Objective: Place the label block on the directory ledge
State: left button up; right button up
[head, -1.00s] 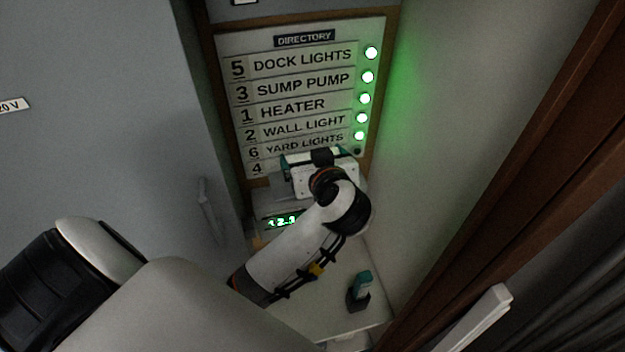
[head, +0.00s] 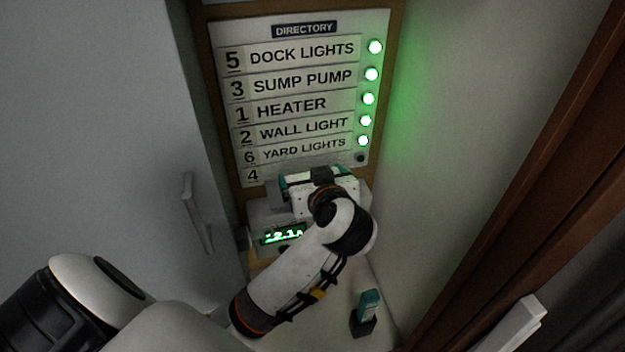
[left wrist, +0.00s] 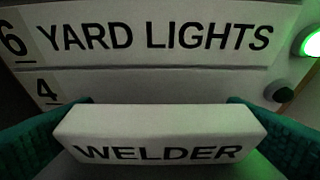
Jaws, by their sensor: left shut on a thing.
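The directory (head: 305,30) hangs at the back in the head view, with several label rows. The row numbered 4 (head: 253,175) shows no name beside its number, though my gripper hides part of that area. My left gripper (left wrist: 158,135) is shut on the white label block (left wrist: 160,128), which reads WELDER. Its green fingers hold the block at both ends. In the left wrist view the block is just below and in front of the 4 row; I cannot tell whether it touches the ledge. In the head view my left gripper (head: 312,180) hides the block. My right gripper is not in view.
Green lamps (head: 368,98) glow beside the named rows; the lamp by row 4 (head: 360,158) is dark. A device with a lit green display (head: 283,235) sits below the directory. A teal item in a dark holder (head: 366,310) stands on the counter. A wall rises close at right.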

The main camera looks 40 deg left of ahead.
pick_arm(q)
jog(key=o, duration=0.7)
jog(key=shift+f, duration=0.15)
jog(key=shift+s+d+r, duration=0.1)
jog(key=shift+d+r, duration=0.05)
jog(key=shift+r, duration=0.05)
jog(key=v, duration=1.1)
jog(key=shift+s+d+r, duration=0.15)
jog(key=shift+d+r, duration=0.05)
jog(key=shift+d, duration=0.05)
